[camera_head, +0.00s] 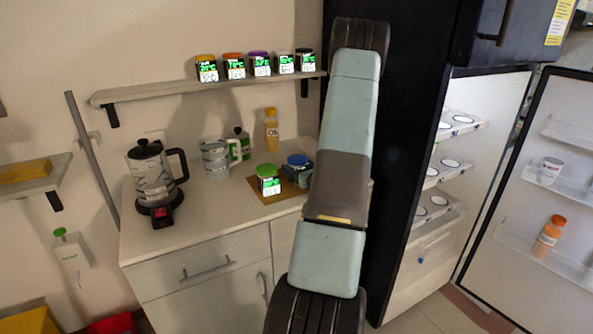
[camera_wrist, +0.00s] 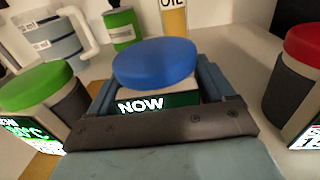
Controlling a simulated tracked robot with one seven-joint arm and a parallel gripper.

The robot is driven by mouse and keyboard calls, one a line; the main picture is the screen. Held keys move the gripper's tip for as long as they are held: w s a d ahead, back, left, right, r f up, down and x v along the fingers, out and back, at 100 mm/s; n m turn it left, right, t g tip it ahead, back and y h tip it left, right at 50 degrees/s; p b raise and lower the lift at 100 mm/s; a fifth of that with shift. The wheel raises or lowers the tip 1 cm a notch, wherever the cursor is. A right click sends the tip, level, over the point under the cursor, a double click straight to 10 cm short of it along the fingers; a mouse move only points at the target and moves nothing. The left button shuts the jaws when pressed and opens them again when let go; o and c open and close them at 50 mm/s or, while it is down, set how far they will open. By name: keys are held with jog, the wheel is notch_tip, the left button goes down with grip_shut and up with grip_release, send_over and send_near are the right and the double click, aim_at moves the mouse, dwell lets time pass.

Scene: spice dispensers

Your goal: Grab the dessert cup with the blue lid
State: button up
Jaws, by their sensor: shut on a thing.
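The dessert cup with the blue lid (camera_wrist: 155,64) is between the two fingers of my gripper (camera_wrist: 157,97) in the wrist view. Its dark green label reads "NOW". In the head view the blue lid (camera_head: 298,160) shows on the counter area, just left of my arm. My gripper is shut on this cup; in the head view it is partly hidden by my arm. I cannot tell whether the cup still touches the surface below.
A green-lidded cup (camera_wrist: 38,100) stands close on the left, and a red-lidded cup (camera_wrist: 298,85) on the right. A kettle (camera_head: 152,175) stands further left. The fridge is open.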

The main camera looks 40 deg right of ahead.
aim_at(297, 157)
jog(key=shift+r, duration=0.55)
notch_tip(297, 157, up, 2)
jog(key=shift+r, duration=0.15)
jog(key=s+r, duration=0.1)
jog(key=s+d+r, duration=0.1)
jog(key=r, duration=0.1)
jog(key=s+d+r, duration=0.1)
jog(key=r, duration=0.1)
jog(key=shift+s+d, duration=0.2)
jog(key=shift+s, duration=0.15)
jog(key=s+d+r, duration=0.4)
jog(key=s, duration=0.4)
jog(key=shift+d+r, duration=0.35)
